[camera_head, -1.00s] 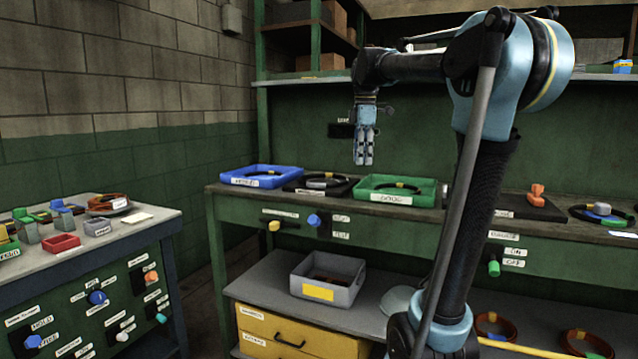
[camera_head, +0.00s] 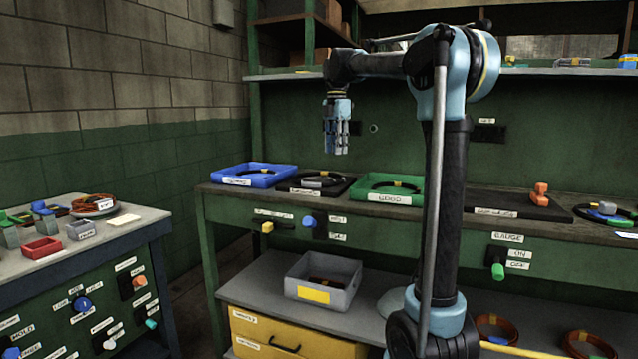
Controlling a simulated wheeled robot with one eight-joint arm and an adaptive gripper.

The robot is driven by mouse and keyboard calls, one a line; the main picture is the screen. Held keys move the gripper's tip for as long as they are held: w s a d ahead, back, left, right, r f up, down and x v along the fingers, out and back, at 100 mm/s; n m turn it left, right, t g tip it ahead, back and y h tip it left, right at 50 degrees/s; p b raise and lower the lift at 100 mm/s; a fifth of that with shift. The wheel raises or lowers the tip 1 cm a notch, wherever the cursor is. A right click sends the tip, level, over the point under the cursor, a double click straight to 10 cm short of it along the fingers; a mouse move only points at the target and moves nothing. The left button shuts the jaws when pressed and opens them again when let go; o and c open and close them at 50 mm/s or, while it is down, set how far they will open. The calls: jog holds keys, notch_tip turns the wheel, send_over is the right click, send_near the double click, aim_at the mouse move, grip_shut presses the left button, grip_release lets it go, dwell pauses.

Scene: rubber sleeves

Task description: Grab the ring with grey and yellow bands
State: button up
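My gripper (camera_head: 341,151) hangs fingers-down in the air above the back workbench, apart from everything on it. Its fingers look close together, and I cannot tell whether they are open or shut. Below it, a dark ring (camera_head: 303,183) with a greyish part and a small yellow patch lies on a black mat (camera_head: 297,190). Right of it, a black ring (camera_head: 377,184) with a yellow band lies in the green tray (camera_head: 385,198). Another dark ring (camera_head: 580,212) lies at the far right among blue, grey and yellow bits. Band colours are too small to be sure of.
A blue tray (camera_head: 248,181) stands left on the workbench (camera_head: 455,222). A black pad with an orange piece (camera_head: 540,194) is to the right. A grey bin (camera_head: 325,283) sits on the lower shelf. A side table (camera_head: 125,237) with small boxes stands left.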

notch_tip(320, 180, down, 6)
jog(key=shift+r, duration=0.15)
jog(key=f, duration=0.2)
jog(key=s+f, duration=0.1)
jog(key=f, duration=0.1)
jog(key=shift+f, duration=0.75)
jog(key=shift+c, duration=0.4)
grip_shut()
